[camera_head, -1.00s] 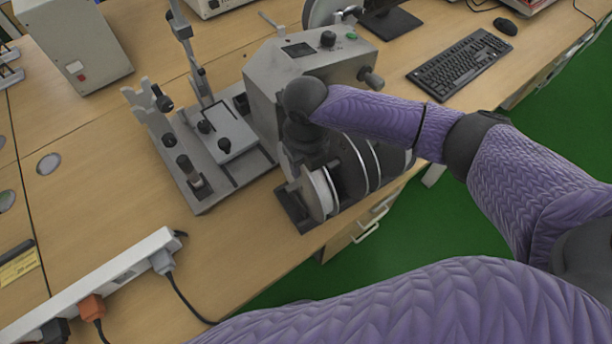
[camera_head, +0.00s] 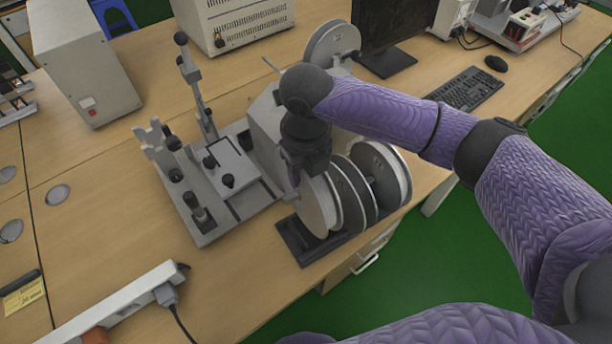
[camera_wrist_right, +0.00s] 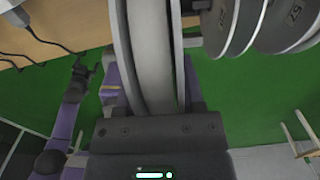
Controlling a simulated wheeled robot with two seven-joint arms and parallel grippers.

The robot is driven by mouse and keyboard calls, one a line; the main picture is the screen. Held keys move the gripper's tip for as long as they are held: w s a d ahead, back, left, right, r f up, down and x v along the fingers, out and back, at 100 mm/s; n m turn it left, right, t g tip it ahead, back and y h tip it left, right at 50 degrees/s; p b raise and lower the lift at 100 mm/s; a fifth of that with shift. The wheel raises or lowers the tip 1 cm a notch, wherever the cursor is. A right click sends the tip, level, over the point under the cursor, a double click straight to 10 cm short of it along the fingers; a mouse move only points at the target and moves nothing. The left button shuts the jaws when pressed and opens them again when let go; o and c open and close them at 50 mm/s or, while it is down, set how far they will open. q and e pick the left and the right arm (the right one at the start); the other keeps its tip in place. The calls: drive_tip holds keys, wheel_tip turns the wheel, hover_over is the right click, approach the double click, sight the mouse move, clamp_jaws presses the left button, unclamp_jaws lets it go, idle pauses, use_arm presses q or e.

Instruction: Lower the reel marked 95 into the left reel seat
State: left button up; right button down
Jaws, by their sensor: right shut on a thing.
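My right gripper (camera_head: 308,172) is shut on a light-rimmed reel (camera_head: 318,207) and holds it upright at the front end of the dark reel stand (camera_head: 293,242). In the right wrist view the held reel (camera_wrist_right: 152,50) fills the middle, edge-on, so its number is hidden. I cannot tell whether the reel touches the stand. A grey fixture (camera_head: 205,228) with upright posts lies left of the stand; I cannot make out the left reel seat. My left gripper (camera_wrist_right: 82,72) shows small in the right wrist view, its jaws unclear.
A grey machine (camera_head: 265,125) stands behind the gripper, with another reel (camera_head: 332,42) beyond it. A power strip (camera_head: 125,300) lies at the front left. The keyboard (camera_head: 466,88) is at the right. Bare table lies left of the fixture.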

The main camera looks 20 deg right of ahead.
drive_tip(key=shift+f, duration=0.1)
wheel_tip(320, 180, down, 2)
drive_tip(key=shift+b, duration=0.6)
drive_tip(key=shift+f+b, duration=0.85)
drive_tip(key=shift+f, duration=0.9)
drive_tip(key=shift+r, duration=0.1)
